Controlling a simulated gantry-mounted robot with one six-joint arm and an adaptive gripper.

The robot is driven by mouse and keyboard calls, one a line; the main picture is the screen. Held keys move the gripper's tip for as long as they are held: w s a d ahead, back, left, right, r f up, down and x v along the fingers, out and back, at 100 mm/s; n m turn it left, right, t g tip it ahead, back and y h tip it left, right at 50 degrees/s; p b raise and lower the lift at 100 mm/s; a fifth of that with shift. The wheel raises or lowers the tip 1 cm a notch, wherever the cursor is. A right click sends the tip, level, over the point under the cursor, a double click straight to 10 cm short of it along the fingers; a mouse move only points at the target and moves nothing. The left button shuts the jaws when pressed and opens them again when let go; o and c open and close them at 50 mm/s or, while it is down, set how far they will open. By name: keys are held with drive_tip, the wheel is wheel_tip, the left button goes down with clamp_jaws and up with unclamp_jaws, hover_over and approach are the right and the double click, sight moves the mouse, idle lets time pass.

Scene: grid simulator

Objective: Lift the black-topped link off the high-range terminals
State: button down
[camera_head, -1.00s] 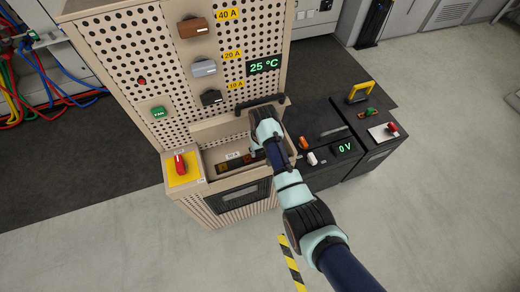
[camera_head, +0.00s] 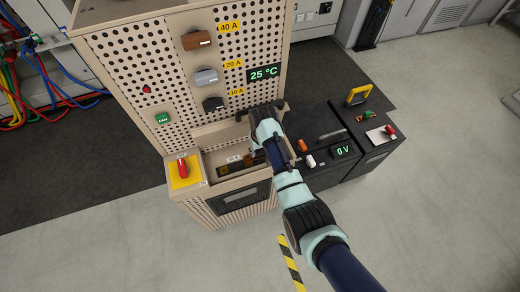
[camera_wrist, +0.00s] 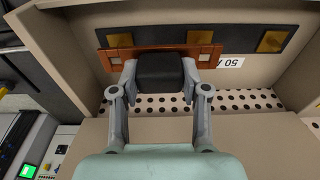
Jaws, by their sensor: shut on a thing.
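In the wrist view the link is an orange-brown bar (camera_wrist: 109,56) with a black block-shaped top (camera_wrist: 160,70). My gripper (camera_wrist: 160,75) has one finger on each side of the black top and is shut on it. The bar lies across the view in front of a dark strip with gold terminals (camera_wrist: 275,41); I cannot tell whether it touches them. In the head view my gripper (camera_head: 265,128) is over the recess of the perforated cabinet, and it mostly hides the link. Part of the dark terminal strip (camera_head: 231,169) shows left of it.
The beige recess wall (camera_wrist: 75,60) stands close around the gripper. A red switch on a yellow plate (camera_head: 183,168) is left of the recess. Upright panel knobs (camera_head: 206,76) rise behind. Black units with a 0 V display (camera_head: 343,151) stand at the right.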

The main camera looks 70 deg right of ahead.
wheel_tip(320, 180, up, 5)
drive_tip(key=p, duration=0.5)
drive_tip(key=shift+r, duration=0.1)
idle(0.3)
